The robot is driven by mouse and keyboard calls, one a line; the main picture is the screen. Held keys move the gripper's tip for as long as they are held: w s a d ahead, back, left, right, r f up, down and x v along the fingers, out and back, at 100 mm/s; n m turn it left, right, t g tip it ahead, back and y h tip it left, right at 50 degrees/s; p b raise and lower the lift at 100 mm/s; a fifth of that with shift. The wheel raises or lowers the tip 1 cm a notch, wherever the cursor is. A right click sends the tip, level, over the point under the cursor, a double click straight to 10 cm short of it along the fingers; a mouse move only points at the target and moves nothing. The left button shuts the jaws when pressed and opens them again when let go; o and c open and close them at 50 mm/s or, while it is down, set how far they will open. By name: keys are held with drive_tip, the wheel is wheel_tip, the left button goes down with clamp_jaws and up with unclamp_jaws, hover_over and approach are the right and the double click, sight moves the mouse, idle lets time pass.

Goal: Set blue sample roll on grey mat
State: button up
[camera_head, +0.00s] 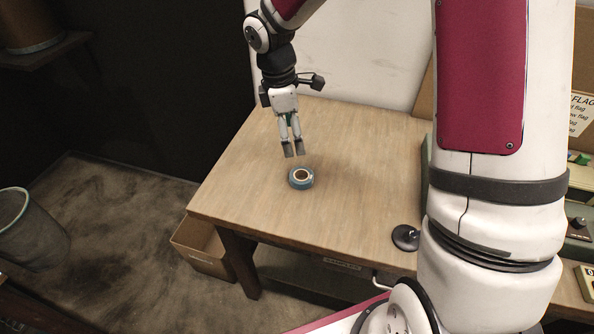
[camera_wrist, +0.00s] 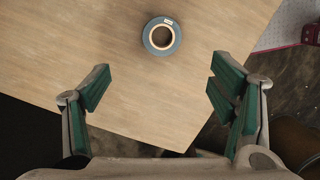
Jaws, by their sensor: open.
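The blue sample roll (camera_head: 301,184) lies flat on the wooden table (camera_head: 355,150), left of the table's middle. It is a blue ring with a pale core and a small white label. In the wrist view the roll (camera_wrist: 161,48) lies ahead of my fingers, near the top of the picture, with nothing touching it. My gripper (camera_head: 294,150) points down above the table, just behind and above the roll. In the wrist view its green-padded fingers (camera_wrist: 163,93) are wide apart and empty. I see no grey mat in either view; my arm hides part of the right side.
A round black disc (camera_head: 405,237) sits near the table's front edge. Equipment and a card stand at the far right, partly behind my arm. A cardboard box (camera_head: 203,249) and a bin (camera_head: 30,228) stand on the floor at left. The table around the roll is clear.

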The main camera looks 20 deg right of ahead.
hover_over(301, 173)
drive_tip(key=s+a, duration=0.1)
drive_tip(key=a, duration=0.1)
drive_tip(key=f, duration=0.8)
drive_tip(key=shift+d+f, duration=0.15)
drive_tip(key=shift+d, duration=0.1)
drive_tip(key=shift+s+d+f, duration=0.1)
drive_tip(key=shift+d+f, duration=0.05)
drive_tip(key=shift+f, duration=0.75)
drive_tip(key=shift+s+d+f, duration=0.1)
drive_tip(key=shift+f, duration=0.75)
drive_tip(key=shift+s+d+f, duration=0.1)
drive_tip(key=shift+d+f, duration=0.05)
drive_tip(key=shift+f, duration=0.75)
drive_tip(key=c, duration=1.3)
drive_tip(key=shift+o, duration=0.2)
